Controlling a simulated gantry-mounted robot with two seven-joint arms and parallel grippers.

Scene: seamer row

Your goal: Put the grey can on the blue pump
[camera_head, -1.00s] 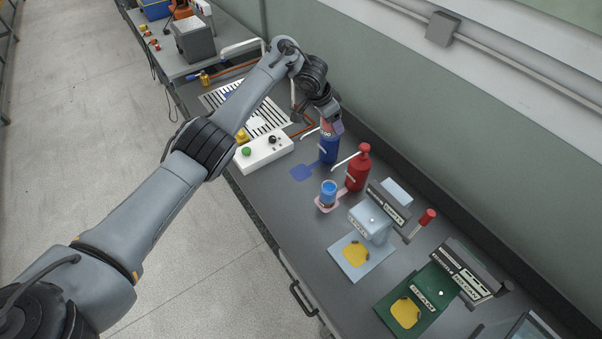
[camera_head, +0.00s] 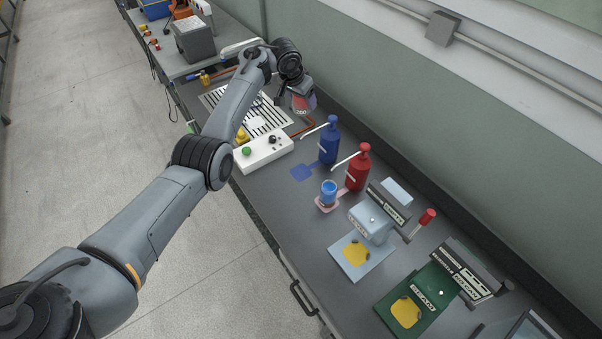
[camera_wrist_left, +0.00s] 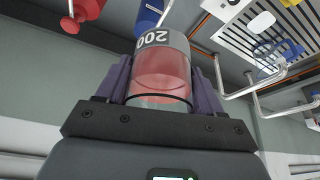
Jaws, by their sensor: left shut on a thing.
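The blue pump (camera_head: 329,146) is an upright bottle with a pale spout, and a flat blue paddle-shaped pad (camera_head: 302,172) lies at its left. It shows in part at the top of the left wrist view (camera_wrist_left: 149,14). My left gripper (camera_head: 301,98) is shut on a see-through can (camera_wrist_left: 160,72) with red inside and a grey band marked with a number starting "200". It holds the can in the air, up and left of the blue pump in the head view, apart from it. My right gripper is not in view.
A red pump (camera_head: 358,172) stands right of the blue one. A blue-filled can (camera_head: 328,188) stands on a pink pad before it. A white button box (camera_head: 263,152) and a slotted white panel (camera_head: 262,119) lie left. Seamers (camera_head: 372,222) occupy the right.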

